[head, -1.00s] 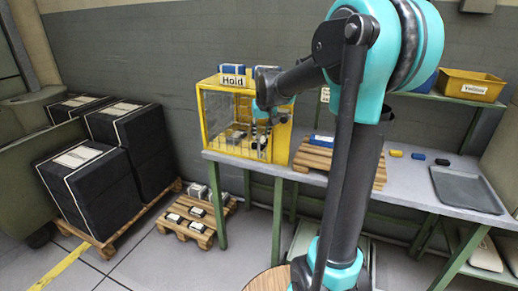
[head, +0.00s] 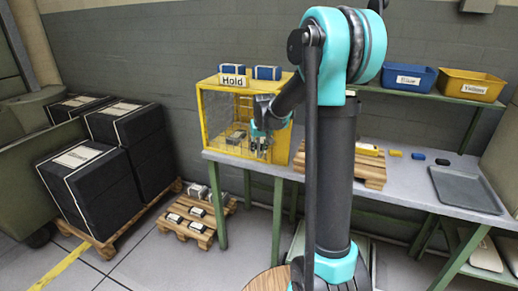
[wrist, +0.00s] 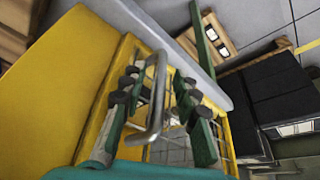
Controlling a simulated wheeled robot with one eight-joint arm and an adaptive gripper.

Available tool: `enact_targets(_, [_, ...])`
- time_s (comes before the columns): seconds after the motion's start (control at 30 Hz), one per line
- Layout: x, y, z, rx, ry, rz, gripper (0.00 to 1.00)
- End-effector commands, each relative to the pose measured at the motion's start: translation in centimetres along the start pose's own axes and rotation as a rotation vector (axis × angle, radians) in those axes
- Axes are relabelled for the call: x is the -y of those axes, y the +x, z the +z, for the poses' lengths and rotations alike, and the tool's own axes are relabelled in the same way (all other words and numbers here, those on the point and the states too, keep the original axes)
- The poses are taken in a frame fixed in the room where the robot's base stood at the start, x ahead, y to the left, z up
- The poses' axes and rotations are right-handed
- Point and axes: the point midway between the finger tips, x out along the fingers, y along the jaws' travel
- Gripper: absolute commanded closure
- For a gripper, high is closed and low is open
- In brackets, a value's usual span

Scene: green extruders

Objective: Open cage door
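The yellow cage (head: 201,110), labelled "Hold", stands on the left end of the workbench. Its wire-mesh door (head: 222,112) is on the front, and I cannot tell if it is fully shut. My gripper (head: 262,148) is at the right side of the cage front and partly hides it. In the wrist view, a grey bar handle (wrist: 157,108) lies between the two fingers of my gripper (wrist: 158,80). The fingers are apart, with a gap between the handle and the right finger. The left finger is close to the handle; contact is unclear. Yellow cage frame (wrist: 103,98) and mesh show behind.
Two blue boxes (head: 266,73) sit on the cage. A wooden pallet (head: 372,176) and a grey tray (head: 464,190) lie on the workbench (head: 408,198). Blue (head: 409,79) and yellow (head: 470,85) bins stand on the shelf. Black crates (head: 90,183) stand on the floor left.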

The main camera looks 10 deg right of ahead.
Motion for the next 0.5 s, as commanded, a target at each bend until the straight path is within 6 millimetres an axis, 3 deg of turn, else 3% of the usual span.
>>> enact_targets(0.03, [0.0, -0.01, 0.0, 0.0, 0.0, 0.0, 0.77])
enact_targets(0.23, [0.0, -0.02, 0.0, 0.0, 0.0, 0.0, 1.0])
enact_targets(0.5, [0.0, -0.04, -0.01, 0.0, 0.0, 0.0, 1.0])
